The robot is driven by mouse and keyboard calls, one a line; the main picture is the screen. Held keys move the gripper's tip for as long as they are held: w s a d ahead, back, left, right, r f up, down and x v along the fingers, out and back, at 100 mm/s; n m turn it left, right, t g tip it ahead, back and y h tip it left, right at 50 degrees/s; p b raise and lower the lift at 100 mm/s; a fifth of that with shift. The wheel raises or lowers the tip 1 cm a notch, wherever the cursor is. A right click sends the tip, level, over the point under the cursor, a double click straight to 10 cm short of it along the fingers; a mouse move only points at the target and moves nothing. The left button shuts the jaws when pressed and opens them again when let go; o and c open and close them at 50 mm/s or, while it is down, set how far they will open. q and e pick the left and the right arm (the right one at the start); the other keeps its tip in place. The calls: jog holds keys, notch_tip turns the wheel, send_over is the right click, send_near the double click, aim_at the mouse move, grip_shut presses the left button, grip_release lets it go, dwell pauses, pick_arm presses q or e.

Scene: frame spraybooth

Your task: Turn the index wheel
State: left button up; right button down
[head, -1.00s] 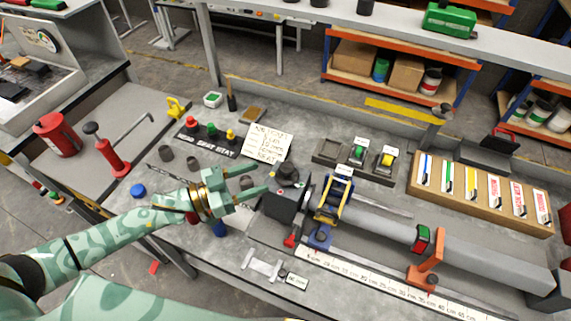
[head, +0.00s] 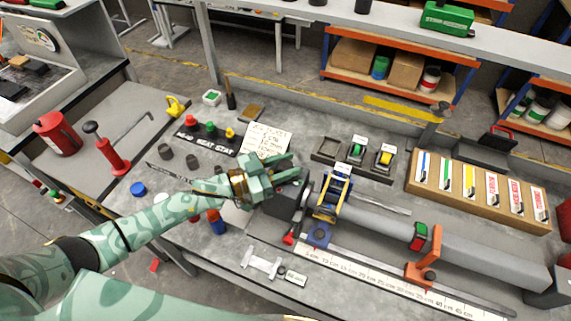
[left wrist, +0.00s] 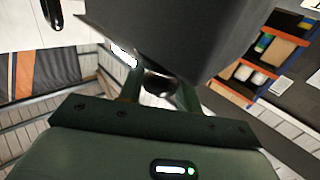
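A dark block (head: 287,203) stands at the left end of the long grey rail, with a dark round disc on its right side. A black round knob on top of it, possibly the index wheel, is now mostly hidden by my left gripper (head: 292,168). In the left wrist view, a dark round part (left wrist: 158,82) lies between the two fingers, under a large dark surface (left wrist: 175,35). The fingers stand apart on either side of it; I cannot tell whether they touch it. My right gripper is not in view.
A yellow-and-blue clamp-like fixture (head: 333,195) stands close to the right of the block. A written card (head: 268,138) lies behind. A red-and-blue item (head: 216,222) stands below my left wrist. A ruler strip (head: 385,280) runs along the front.

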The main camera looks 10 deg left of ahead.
pick_arm(q)
jog(key=shift+s+r+n+t+y+p, duration=0.1)
jog(key=shift+r+n+t+y+p, duration=0.05)
jog(key=shift+n+t+y+p, duration=1.5)
jog(key=shift+n+t+y, duration=0.6)
jog(key=shift+y, duration=0.25)
jog(key=shift+n+t+y, duration=0.65)
jog(key=shift+y, duration=0.35)
jog(key=shift+y, duration=0.3)
jog(key=o, duration=0.9)
jog(key=v, duration=1.6)
jog(key=shift+s+a+f+b, duration=0.1)
jog(key=shift+a+f+b, duration=0.1)
jog(key=shift+b, duration=0.1)
